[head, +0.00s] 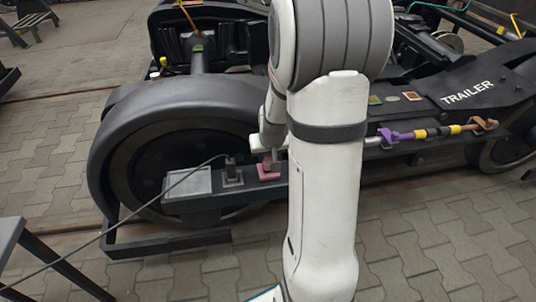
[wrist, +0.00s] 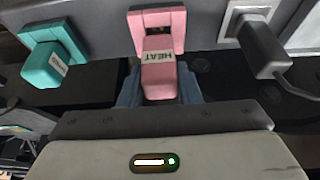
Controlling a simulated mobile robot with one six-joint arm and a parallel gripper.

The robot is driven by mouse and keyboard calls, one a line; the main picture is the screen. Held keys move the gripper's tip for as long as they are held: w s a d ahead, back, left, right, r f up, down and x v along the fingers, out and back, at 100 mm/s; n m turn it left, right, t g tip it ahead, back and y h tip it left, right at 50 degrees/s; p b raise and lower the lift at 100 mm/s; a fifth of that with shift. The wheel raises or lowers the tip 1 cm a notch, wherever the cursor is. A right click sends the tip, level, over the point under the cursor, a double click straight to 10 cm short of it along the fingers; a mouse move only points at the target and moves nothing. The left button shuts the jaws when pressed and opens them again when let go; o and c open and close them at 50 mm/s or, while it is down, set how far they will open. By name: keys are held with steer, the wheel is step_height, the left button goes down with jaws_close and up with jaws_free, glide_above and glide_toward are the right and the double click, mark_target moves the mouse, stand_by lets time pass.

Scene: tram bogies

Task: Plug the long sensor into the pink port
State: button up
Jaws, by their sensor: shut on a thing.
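My gripper (wrist: 160,90) is shut on a pink sensor (wrist: 158,78) with a white label reading HEAT, upside down in the wrist view. The bluish fingers are on either side of it. The pink port (wrist: 134,30) is a pink plate with a dark opening, directly beyond the sensor. The sensor's far end overlaps the port's near part in the picture; I cannot tell whether it is seated or just in front. In the head view the pink port (head: 268,176) is on the bogie's side beam, with the sensor and gripper close above it, partly hidden by my arm.
A teal connector (wrist: 46,66) sits at a teal port to the left in the wrist view. A grey connector (wrist: 262,52) with a cable is at a pale port to the right. The black bogie marked TRAILER (head: 468,92) carries a purple-and-yellow rod (head: 398,135). Paving (head: 440,240) in front is clear.

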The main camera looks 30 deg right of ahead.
steer(key=shift+f+b, duration=0.45)
steer(key=shift+f, duration=0.05)
steer(key=o, duration=1)
steer(key=p+v, duration=0.3)
steer(key=v, duration=0.4)
steer(key=shift+r, duration=0.4)
steer(key=shift+s+a, duration=0.1)
steer(key=shift+s, duration=0.05)
steer(key=s+a+r+n+p, duration=0.1)
steer(key=s+a+r+p, duration=0.3)
steer(key=r+p, duration=0.6)
steer(key=s+a+r+n+g+p, duration=0.1)
steer(key=s+a+r+p, duration=0.4)
steer(key=r+p, duration=0.5)
steer(key=s+a+r+n+y+p, duration=0.1)
steer(key=s+a+r+p, duration=0.3)
steer(key=r, duration=1.6)
steer(key=s+p, duration=0.3)
steer(key=p, duration=0.3)
steer(key=shift+a+r+g+p, duration=0.15)
steer(key=shift+a+g+p, duration=0.05)
steer(key=shift+g+p, duration=0.2)
